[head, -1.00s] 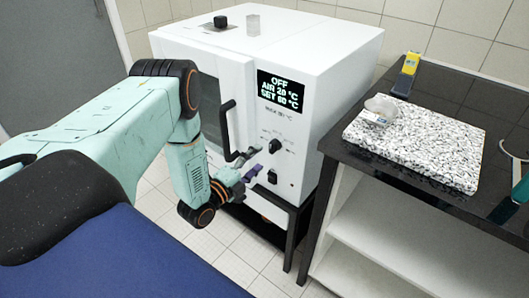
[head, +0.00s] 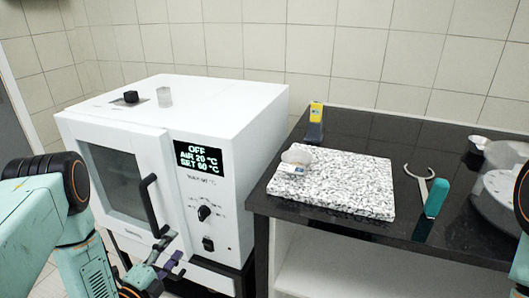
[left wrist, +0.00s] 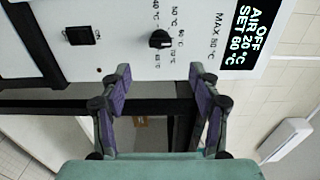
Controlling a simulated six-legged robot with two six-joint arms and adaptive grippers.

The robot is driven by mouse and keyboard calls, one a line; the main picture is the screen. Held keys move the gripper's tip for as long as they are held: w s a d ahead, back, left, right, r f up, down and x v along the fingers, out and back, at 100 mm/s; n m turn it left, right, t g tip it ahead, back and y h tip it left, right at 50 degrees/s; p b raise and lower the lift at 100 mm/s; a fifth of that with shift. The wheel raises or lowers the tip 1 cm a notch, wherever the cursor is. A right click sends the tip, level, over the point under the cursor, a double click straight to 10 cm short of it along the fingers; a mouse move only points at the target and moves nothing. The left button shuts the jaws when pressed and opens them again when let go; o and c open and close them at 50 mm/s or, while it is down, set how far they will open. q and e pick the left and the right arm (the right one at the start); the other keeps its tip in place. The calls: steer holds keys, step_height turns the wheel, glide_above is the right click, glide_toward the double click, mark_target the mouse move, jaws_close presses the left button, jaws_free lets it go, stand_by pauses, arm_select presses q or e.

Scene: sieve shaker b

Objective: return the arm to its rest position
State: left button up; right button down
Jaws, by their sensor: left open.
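My left arm comes in from the left in the head view. Its gripper (head: 166,262) is low in front of the white oven (head: 245,120), below the door handle (head: 149,205). In the left wrist view the two purple-padded fingers (left wrist: 160,112) are wide apart with nothing between them. The oven's front panel, with its knob (left wrist: 160,39) and switch (left wrist: 81,35), lies beyond the fingertips. The oven door is closed, and its display (head: 199,159) reads OFF, AIR 20 °C, SET 60 °C. My right gripper is not in view.
A black bench (head: 372,128) stands right of the oven. It holds a speckled stone slab (head: 345,185) with a small clear dish (head: 297,155), a yellow-and-grey device (head: 315,122), a teal-handled tool (head: 436,198) and grey round equipment (head: 500,190). Open shelving is below.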

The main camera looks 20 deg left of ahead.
arm_select(q)
steer(key=s+d+f+n+g, duration=0.6)
steer(key=s+f+n+g, duration=0.45)
steer(key=f+n, duration=0.3)
steer(key=s+d+r+n+g, duration=0.2)
steer(key=s+d+g, duration=0.1)
steer(key=s, duration=0.6)
steer(key=s+d+r+n+g+y, duration=0.1)
steer(key=s+d+r+n+g, duration=0.1)
steer(key=s, duration=0.6)
steer(key=d+n+g, duration=0.1)
steer(key=d+g, duration=0.1)
steer(key=d, duration=0.1)
steer(key=shift+s+d+n, duration=0.3)
steer(key=shift+s+n, duration=0.05)
steer(key=shift+s, duration=0.05)
steer(key=shift+g, duration=0.25)
